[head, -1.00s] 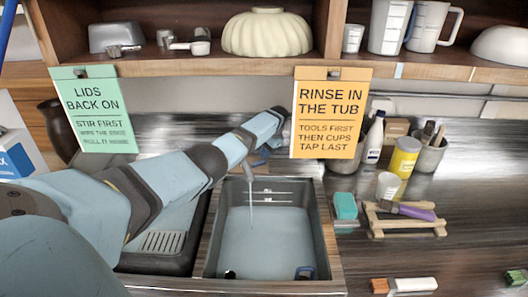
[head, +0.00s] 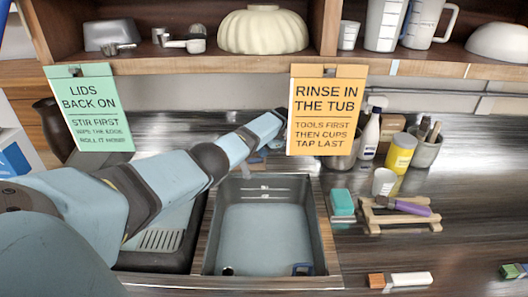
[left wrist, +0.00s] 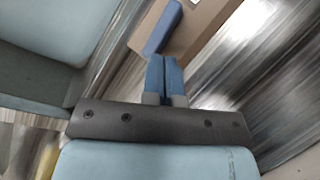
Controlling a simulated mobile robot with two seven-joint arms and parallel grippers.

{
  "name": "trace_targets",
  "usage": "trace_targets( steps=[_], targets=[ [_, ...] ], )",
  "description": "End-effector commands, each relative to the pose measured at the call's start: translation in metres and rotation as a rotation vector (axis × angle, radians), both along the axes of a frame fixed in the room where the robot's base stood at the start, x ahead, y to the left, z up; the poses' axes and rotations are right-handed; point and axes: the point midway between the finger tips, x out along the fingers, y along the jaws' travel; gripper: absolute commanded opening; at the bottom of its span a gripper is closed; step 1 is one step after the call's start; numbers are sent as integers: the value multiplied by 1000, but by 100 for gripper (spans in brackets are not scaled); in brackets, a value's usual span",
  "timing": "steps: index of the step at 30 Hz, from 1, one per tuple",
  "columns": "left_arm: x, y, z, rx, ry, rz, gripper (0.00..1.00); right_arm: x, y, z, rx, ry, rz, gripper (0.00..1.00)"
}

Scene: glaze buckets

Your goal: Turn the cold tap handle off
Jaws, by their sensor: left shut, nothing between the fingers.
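My left gripper (left wrist: 164,60) shows in the left wrist view with its two blue fingers shut together and nothing between them. A blue bar, which looks like the cold tap handle (left wrist: 163,27), lies just beyond the fingertips against a tan surface. I cannot tell whether they touch. In the head view my left arm reaches across behind the sink tub (head: 212,235), and the orange sign hides its far end. The tap spout (head: 254,160) is partly visible below the arm. No water stream shows beneath it. My right gripper is not in view.
The orange sign (head: 326,110) and green sign (head: 90,107) hang from the shelf (head: 250,62) above the arm. Right of the tub are a teal sponge (head: 342,203), a wooden rack (head: 400,221), a white cup (head: 383,182) and a yellow jar (head: 400,153).

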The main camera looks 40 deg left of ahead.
Motion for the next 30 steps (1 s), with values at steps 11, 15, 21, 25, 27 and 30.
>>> trace_targets(
  steps=[11,15,21,25,27,30],
  targets=[
    [0,-1,4,1,1,1,0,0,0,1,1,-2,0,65],
    [4,-7,23,2,-1,-1,0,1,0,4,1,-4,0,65],
    [10,-19,53,1,-2,-1,0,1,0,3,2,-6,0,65],
    [12,-23,66,2,-3,2,14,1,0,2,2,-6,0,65],
    [11,-22,69,5,-17,20,30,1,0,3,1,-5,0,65],
    [8,-13,72,20,-80,88,53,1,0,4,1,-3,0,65]
  ],
)
